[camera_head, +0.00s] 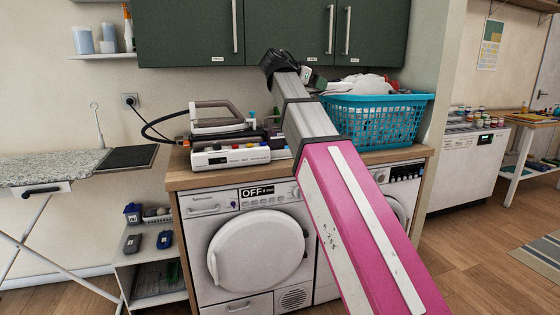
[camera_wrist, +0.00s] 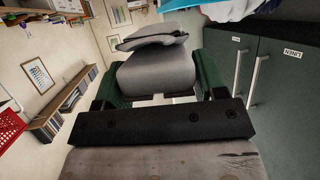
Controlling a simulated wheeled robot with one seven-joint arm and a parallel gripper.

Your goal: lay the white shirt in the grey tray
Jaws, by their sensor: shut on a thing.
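My arm reaches up and away in the head view, and my gripper (camera_head: 313,78) is small and partly hidden at its far end, by the left rim of the blue basket. In the wrist view its green fingers stand either side of a smooth, folded, cloth-like thing, which I take to be the white shirt (camera_wrist: 155,72), looking grey in the shade. My gripper is shut on it. The shirt is hard to make out in the head view. I cannot pick out the grey tray with certainty in either view.
The blue basket (camera_head: 375,122) holds white and grey cloths (camera_head: 362,85) on the wooden counter (camera_head: 190,178). An iron (camera_head: 215,118) and a white box (camera_head: 230,155) of coloured items stand to its left. Green cupboards (camera_head: 190,35) hang close above. An ironing board (camera_head: 60,165) is at the left.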

